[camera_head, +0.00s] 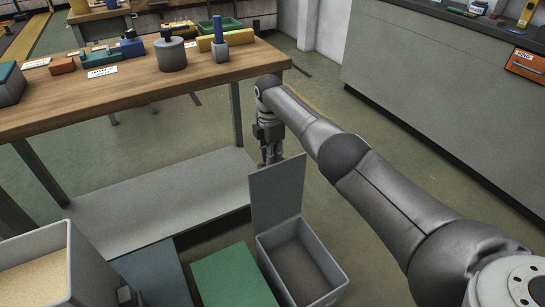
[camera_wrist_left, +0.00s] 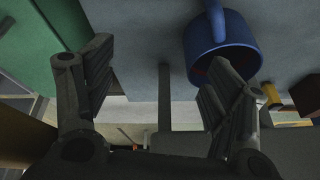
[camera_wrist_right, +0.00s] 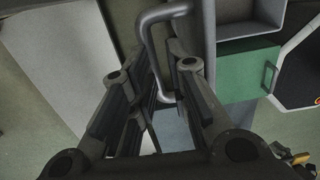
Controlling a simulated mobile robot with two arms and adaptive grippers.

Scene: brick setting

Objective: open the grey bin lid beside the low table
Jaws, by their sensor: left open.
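The grey bin (camera_head: 325,283) stands on the floor beside the low table. Its grey lid (camera_head: 277,195) stands about upright at the bin's far edge, and the bin's inside shows empty. My right gripper (camera_head: 271,155) is behind the lid, its tips partly hidden by it. In the right wrist view the bent metal handle (camera_wrist_right: 150,36) of the lid runs between the close-set fingers (camera_wrist_right: 163,65), which seem shut on it. My left gripper (camera_wrist_left: 152,75) is open and empty in the left wrist view; a blue mug (camera_wrist_left: 207,35) shows near its right finger.
A green lid (camera_head: 232,277) is just left of the grey bin. An open grey box (camera_head: 68,262) with a tan inside is at lower left. The wooden table (camera_head: 120,97) carries blocks and a grey cylinder (camera_head: 170,55). The floor (camera_head: 440,215) is clear toward the long counter.

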